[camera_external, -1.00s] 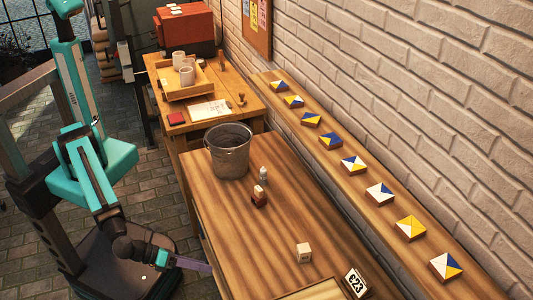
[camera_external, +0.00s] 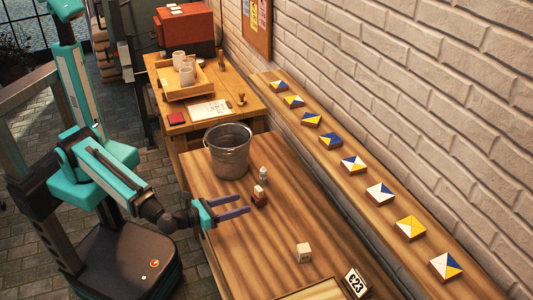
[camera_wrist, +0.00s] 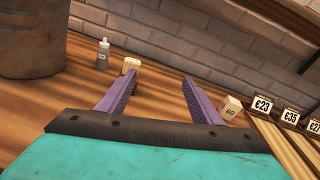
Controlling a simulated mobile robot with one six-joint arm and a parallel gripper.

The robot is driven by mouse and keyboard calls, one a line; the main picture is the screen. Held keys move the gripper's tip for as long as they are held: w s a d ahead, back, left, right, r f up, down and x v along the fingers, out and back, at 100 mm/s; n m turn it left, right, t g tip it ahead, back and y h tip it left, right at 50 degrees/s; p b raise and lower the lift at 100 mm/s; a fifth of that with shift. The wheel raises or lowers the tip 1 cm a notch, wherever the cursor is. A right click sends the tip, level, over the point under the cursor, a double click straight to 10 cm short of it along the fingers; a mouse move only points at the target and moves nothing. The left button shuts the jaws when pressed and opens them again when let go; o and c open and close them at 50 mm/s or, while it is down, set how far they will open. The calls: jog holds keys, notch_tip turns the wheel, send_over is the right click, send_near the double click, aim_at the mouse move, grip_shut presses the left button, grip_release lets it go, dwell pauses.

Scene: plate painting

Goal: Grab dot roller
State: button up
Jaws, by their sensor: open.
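A small reddish-brown block-like tool with a pale top (camera_external: 259,196) stands on the table; it looks like the dot roller, though its details are too small to be sure. In the wrist view its pale top (camera_wrist: 131,65) shows just beyond my left finger, which hides its lower part. My gripper (camera_external: 246,203) is open and empty over the table's left side. Its purple fingertips are close to the tool, and I cannot tell whether they touch it. In the wrist view the gap between my fingertips (camera_wrist: 158,77) lies right of the tool.
A metal bucket (camera_external: 229,150) and a small grey bottle (camera_external: 263,174) stand behind the tool. A pale cube marked 60 (camera_wrist: 231,109) is to the right, near price cards (camera_wrist: 263,104). Painted tiles (camera_external: 355,163) line the wall shelf. The table's middle is clear.

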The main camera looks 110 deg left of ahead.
jog(key=s+a+r+m+y, duration=0.1)
jog(key=a+r+y, duration=0.1)
jog(key=a, duration=0.4)
jog(key=shift+a+g, duration=0.4)
jog(key=shift+s, duration=0.1)
send_near(256, 195)
jog(key=shift+x, duration=1.8)
jog(key=shift+w+a, duration=0.4)
jog(key=shift+w, duration=0.1)
jog(key=shift+p+x, duration=0.5)
jog(key=shift+x, duration=2.65)
